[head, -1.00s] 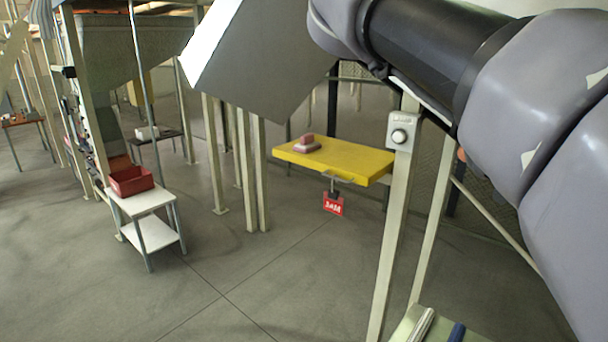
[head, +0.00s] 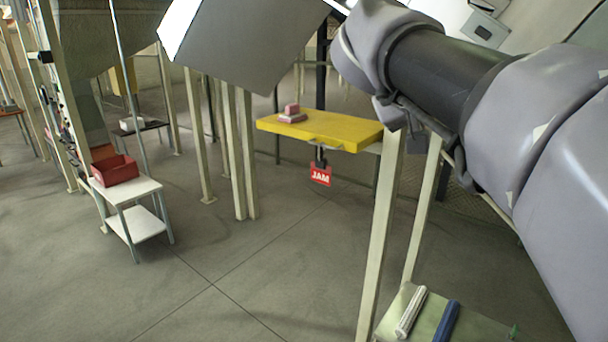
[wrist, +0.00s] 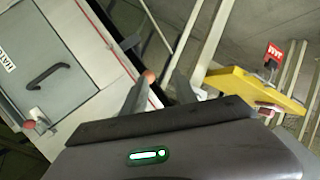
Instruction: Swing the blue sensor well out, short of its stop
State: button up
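No blue sensor can be made out for certain in either view. The wrist view shows my gripper (wrist: 160,84) with its two grey fingers apart and nothing clearly held between them. A small orange-red rounded knob (wrist: 150,76) shows between the fingertips, seemingly beyond them; I cannot tell whether they touch it. In the head view my arm covers the upper right and hides my gripper. A dark blue cylinder (head: 447,320) lies beside a whitish one (head: 410,312) on a pale green surface (head: 393,318) at the bottom.
Pale posts (head: 380,225) stand nearby. A grey cabinet with a black handle (wrist: 48,74) fills the wrist view's left. Floor is clear between the posts and white cart (head: 137,224).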

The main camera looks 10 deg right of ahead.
notch_tip(320, 180, down, 9)
jog(key=s+a+m+g+y+b, duration=0.1)
jog(key=y+b, duration=0.1)
jog(key=b, duration=0.1)
jog(key=shift+s+f, duration=0.15)
jog(key=shift+s, duration=0.25)
jog(key=shift+o, duration=0.4)
